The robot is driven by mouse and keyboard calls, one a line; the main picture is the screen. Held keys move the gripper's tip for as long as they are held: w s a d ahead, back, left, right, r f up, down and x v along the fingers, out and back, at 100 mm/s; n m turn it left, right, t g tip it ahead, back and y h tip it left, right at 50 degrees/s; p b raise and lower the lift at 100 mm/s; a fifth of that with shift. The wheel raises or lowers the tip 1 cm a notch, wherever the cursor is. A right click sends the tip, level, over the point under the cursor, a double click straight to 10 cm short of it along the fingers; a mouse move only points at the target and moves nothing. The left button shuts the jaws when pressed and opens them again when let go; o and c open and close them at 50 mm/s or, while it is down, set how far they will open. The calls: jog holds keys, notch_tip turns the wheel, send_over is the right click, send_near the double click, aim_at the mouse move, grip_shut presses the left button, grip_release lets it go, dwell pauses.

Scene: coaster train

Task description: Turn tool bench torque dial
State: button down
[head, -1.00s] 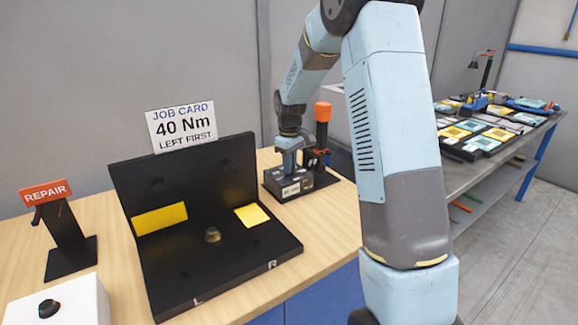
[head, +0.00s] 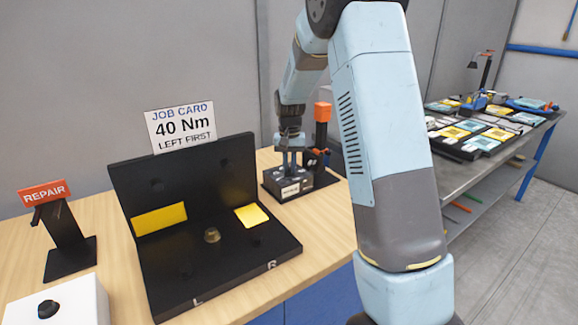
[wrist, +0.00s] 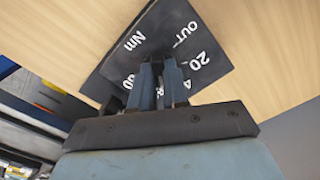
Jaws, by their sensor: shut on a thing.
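The torque dial unit (head: 287,188) is a dark box on the wooden bench, right of the black fixture. In the wrist view its dark plate (wrist: 205,38) shows white markings, including "20", "Nm" and "OUT". My gripper (head: 289,170) points down onto the top of this unit. In the wrist view my gripper (wrist: 160,75) has its two blue-grey fingers close together at the plate's middle, shut on the dial knob. The knob is hidden by the fingers, so I cannot read its setting. A job card (head: 182,127) reads "40 Nm, LEFT FIRST".
An orange-topped black post (head: 322,125) stands close beside the unit. The black fixture (head: 165,280) with yellow patches and a brass fitting (head: 212,236) is to the left. A REPAIR stand (head: 65,235) and a white button box (head: 60,302) are at far left.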

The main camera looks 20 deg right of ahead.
aim_at(290, 167)
jog(key=shift+m, duration=1.5)
jog(key=c, duration=1.1)
grip_release()
jog(key=shift+r, duration=0.1)
notch_tip(290, 167, up, 14)
jog(key=shift+f, duration=0.2)
